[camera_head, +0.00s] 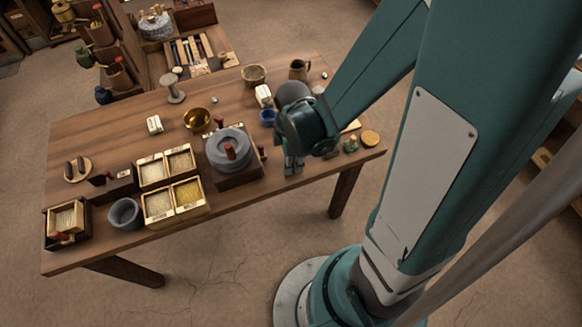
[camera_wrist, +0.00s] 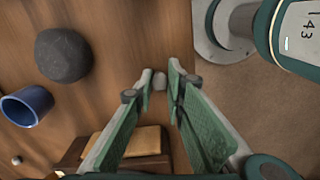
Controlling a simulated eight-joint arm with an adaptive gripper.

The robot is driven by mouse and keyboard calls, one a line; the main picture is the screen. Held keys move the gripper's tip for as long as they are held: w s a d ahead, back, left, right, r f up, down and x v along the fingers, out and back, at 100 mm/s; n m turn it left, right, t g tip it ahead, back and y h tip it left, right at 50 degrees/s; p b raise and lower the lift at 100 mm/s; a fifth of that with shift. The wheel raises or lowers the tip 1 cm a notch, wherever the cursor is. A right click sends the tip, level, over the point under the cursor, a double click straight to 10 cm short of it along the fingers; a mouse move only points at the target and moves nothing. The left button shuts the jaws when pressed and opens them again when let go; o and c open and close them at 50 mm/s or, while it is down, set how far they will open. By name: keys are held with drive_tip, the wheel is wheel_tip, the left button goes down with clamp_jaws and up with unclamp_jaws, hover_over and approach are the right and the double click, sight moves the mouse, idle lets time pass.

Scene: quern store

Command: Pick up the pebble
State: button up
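My gripper (camera_wrist: 160,75) points down at the table close to its front edge; it also shows in the camera_head view (camera_head: 293,168). Its fingers stand apart with a narrow gap at the tips. A small pale grey lump (camera_wrist: 160,82), which looks like the pebble, sits in that gap in the wrist view. I cannot tell whether the fingers touch it. The pebble is hidden behind my gripper in the camera_head view. A much larger dark grey round stone (camera_wrist: 63,55) lies apart, to the left in the wrist view.
The wooden table (camera_head: 105,128) holds a quern (camera_head: 229,148) left of my gripper and several grain boxes (camera_head: 188,192). A blue cup (camera_wrist: 27,105) stands near the dark stone.

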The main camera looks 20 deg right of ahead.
drive_tip(key=shift+r, duration=0.15)
drive_tip(key=shift+c, duration=0.4)
wheel_tip(320, 180, up, 10)
drive_tip(key=p, duration=0.3)
idle(0.4)
idle(0.8)
